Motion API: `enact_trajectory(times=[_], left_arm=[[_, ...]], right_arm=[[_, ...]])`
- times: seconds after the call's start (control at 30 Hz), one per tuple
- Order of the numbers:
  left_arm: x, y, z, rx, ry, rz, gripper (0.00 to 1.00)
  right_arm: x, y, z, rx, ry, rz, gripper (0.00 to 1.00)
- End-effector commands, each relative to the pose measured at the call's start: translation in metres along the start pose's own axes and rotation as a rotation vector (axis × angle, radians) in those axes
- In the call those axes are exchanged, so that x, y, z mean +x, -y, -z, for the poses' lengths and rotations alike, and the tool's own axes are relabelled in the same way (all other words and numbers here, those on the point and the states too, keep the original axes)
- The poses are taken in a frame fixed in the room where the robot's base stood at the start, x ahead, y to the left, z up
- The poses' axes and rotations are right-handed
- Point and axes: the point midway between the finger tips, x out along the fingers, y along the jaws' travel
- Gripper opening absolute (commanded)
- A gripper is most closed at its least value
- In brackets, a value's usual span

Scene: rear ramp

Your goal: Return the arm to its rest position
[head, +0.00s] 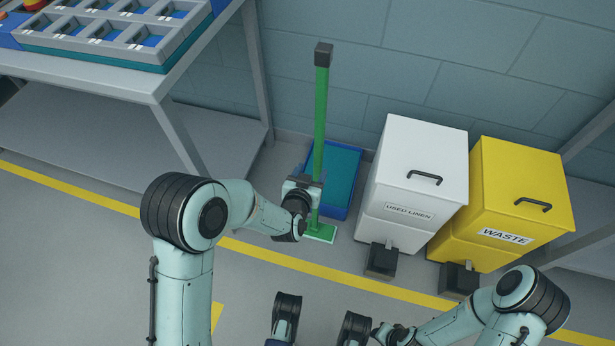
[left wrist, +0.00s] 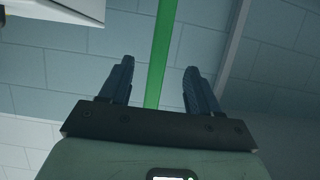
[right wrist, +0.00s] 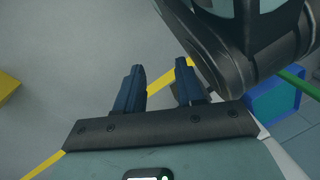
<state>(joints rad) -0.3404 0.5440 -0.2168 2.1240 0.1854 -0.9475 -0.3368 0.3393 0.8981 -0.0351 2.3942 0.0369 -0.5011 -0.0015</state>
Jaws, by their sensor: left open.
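My left gripper (head: 308,179) is at the lower part of a green pole (head: 320,115) with a dark block on top and a flat green foot (head: 320,233) on the floor. The pole stands about upright. In the left wrist view my left gripper (left wrist: 159,68) is open, and the pole (left wrist: 160,50) shows in the gap between its fingers; I cannot tell whether it is between them or beyond. My right gripper (right wrist: 160,68) is open and empty in the right wrist view. In the head view my right arm is folded low at the right.
A blue tray (head: 343,183) is behind the pole by the wall. A white used linen bin (head: 421,160) and yellow waste bin (head: 510,200) stand right of it, with dark pedals in front. A table with a sectioned grey tray (head: 150,38) is at left. Open floor lies in front.

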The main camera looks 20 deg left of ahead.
Motion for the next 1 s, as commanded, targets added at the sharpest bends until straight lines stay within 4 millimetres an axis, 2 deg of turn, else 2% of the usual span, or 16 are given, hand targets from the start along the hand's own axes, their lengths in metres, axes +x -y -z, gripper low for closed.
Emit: enact_trajectory(times=[0.03, 0.13, 0.4, 0.47, 0.57, 0.67, 0.77, 0.9, 1.0], left_arm=[[-0.009, 0.0, 0.001, 0.0, 0.001, -0.001, 0.62], [-0.021, 0.0, 0.001, 0.0, 0.0, -0.001, 0.62], [-0.03, 0.0, -0.001, -0.001, 0.005, -0.001, 0.62], [-0.033, 0.002, -0.006, -0.004, 0.028, -0.001, 0.62], [-0.047, 0.006, -0.025, -0.025, 0.131, -0.006, 0.62], [-0.078, 0.013, -0.056, -0.069, 0.305, -0.013, 0.62], [-0.119, 0.02, -0.087, -0.131, 0.502, -0.017, 0.62], [-0.186, 0.023, -0.124, -0.238, 0.773, -0.022, 0.62], [-0.237, 0.019, -0.141, -0.324, 0.958, -0.025, 0.62]], right_arm=[[-0.004, 0.004, 0.004, -0.004, -0.015, 0.006, 0.38], [-0.008, 0.008, 0.009, -0.009, -0.033, 0.014, 0.38], [-0.011, 0.011, 0.013, -0.013, -0.047, 0.021, 0.38], [-0.016, 0.012, 0.011, -0.013, -0.045, 0.02, 0.38], [-0.037, 0.015, 0.005, -0.011, -0.039, 0.019, 0.38], [-0.073, 0.023, -0.006, -0.012, -0.023, 0.021, 0.38], [-0.114, 0.034, -0.021, -0.023, 0.012, 0.031, 0.38], [-0.162, 0.051, -0.041, -0.046, 0.077, 0.049, 0.38], [-0.194, 0.062, -0.052, -0.062, 0.121, 0.059, 0.38]])
